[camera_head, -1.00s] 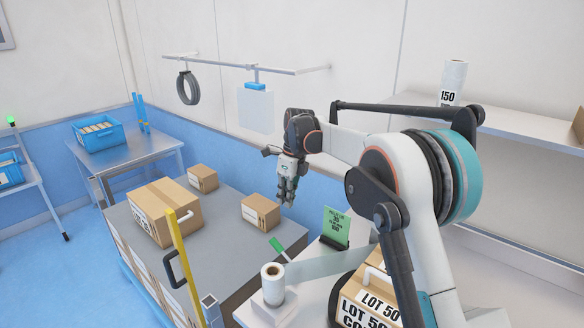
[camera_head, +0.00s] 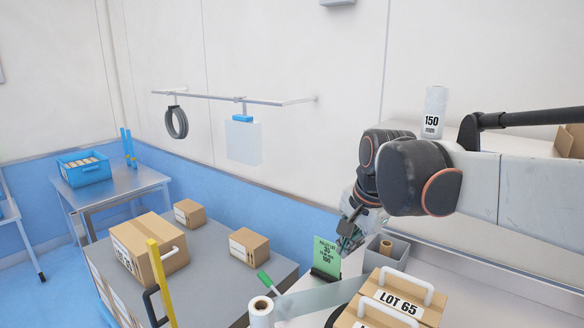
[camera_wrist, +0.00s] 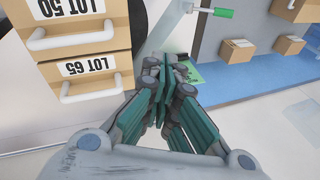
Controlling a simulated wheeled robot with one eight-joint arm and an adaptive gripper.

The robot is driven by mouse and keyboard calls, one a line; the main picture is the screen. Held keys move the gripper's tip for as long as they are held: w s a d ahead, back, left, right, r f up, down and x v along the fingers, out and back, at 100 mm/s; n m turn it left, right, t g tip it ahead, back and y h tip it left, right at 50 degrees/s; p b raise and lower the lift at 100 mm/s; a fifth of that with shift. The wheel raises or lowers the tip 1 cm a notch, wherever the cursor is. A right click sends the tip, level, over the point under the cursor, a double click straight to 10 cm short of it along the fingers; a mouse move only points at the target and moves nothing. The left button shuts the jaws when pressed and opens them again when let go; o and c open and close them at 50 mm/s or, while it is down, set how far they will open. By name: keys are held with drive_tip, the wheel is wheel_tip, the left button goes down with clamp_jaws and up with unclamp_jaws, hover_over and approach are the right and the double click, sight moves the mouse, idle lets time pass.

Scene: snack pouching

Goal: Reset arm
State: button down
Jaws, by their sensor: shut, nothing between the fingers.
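My gripper (camera_head: 351,232) is raised in front of the green card on its stand (camera_head: 326,256), partly overlapping it in the head view. In the wrist view my gripper (camera_wrist: 168,85) has its fingers closed together with nothing between them. The green card (camera_wrist: 196,73) shows just beyond the fingertips there. My arm reaches in from the right of the head view, and its big dark wrist joint hides part of the shelf behind it.
Boxes with handles, one marked LOT 65 (camera_head: 392,300), stand at the lower right. A white roll (camera_head: 261,312) with a translucent strip is in front. Cartons (camera_head: 249,247) sit on the grey surface. A grey bin (camera_head: 398,250) is by the card. A 150 mm roll (camera_head: 434,112) stands on the shelf.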

drive_tip(key=s+d+f+n+t+b, duration=0.1)
drive_tip(key=s+d+f+n, duration=0.1)
drive_tip(key=s, duration=0.4)
drive_tip(key=s+d+f+n+t+b, duration=0.1)
drive_tip(key=s+d+f+n, duration=0.2)
drive_tip(key=s+f+n, duration=0.1)
drive_tip(key=s+d+f+n+t+h+b, duration=0.1)
drive_tip(key=s+f+n, duration=0.3)
drive_tip(key=s, duration=0.5)
drive_tip(key=shift+d+f, duration=0.6)
drive_tip(key=shift+d, duration=0.3)
